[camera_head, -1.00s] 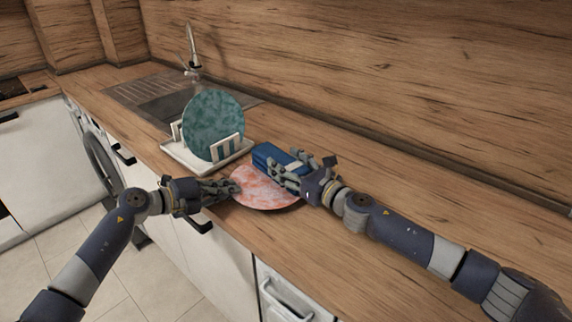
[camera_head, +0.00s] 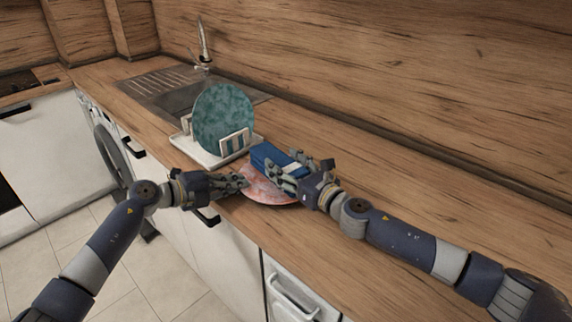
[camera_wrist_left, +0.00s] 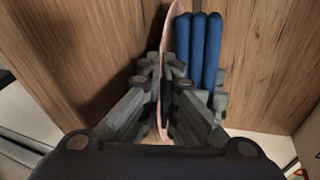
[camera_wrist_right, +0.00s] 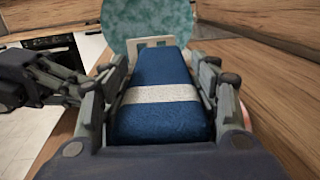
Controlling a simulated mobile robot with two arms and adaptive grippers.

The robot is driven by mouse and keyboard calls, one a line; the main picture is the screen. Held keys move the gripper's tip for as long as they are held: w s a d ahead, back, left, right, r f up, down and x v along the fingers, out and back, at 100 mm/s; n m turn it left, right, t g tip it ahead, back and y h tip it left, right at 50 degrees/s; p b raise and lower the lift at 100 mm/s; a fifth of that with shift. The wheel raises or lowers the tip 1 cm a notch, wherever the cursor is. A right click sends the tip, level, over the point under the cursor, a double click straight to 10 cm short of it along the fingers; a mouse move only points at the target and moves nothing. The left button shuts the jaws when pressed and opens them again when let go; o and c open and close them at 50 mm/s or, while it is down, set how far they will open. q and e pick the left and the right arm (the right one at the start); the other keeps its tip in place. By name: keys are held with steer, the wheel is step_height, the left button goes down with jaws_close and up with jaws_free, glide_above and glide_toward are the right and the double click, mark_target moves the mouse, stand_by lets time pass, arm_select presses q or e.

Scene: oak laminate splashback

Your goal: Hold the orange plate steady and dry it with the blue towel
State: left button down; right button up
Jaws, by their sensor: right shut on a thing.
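In the left wrist view the plate (camera_wrist_left: 168,40) shows edge-on between the fingers of my left gripper (camera_wrist_left: 161,75). In the head view my left gripper (camera_head: 243,183) is at the plate's left edge, its fingers closed on the rim. My right gripper (camera_head: 290,172) is shut on the folded blue towel (camera_head: 266,156), which has a pale stripe, over the plate's far side. The towel (camera_wrist_right: 160,70) fills the space between its fingers in the right wrist view. Whether towel and plate touch is hidden.
A teal plate (camera_head: 222,120) stands upright in a white rack (camera_head: 206,158) just behind the towel. The sink (camera_head: 185,100) and tap (camera_head: 203,45) lie beyond. The counter to the right (camera_head: 400,210) is clear. The wooden splashback (camera_head: 400,70) runs along the back.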

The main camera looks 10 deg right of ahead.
steer(key=shift+w+d, duration=0.45)
steer(key=shift+d, duration=0.35)
steer(key=shift+w+d, duration=0.45)
steer(key=shift+d, duration=0.3)
steer(key=shift+a+r, duration=0.1)
steer(key=shift+s+a, duration=0.45)
steer(key=shift+a, duration=0.25)
steer(key=shift+s+a+f, duration=0.2)
steer(key=shift+s+a, duration=0.3)
steer(key=shift+a, duration=0.3)
steer(key=shift+w+d+r, duration=0.1)
steer(key=shift+w+d, duration=0.4)
steer(key=shift+d, duration=0.3)
steer(key=shift+w+d+r, duration=0.1)
steer(key=shift+w+d, duration=0.35)
steer(key=shift+d, duration=0.3)
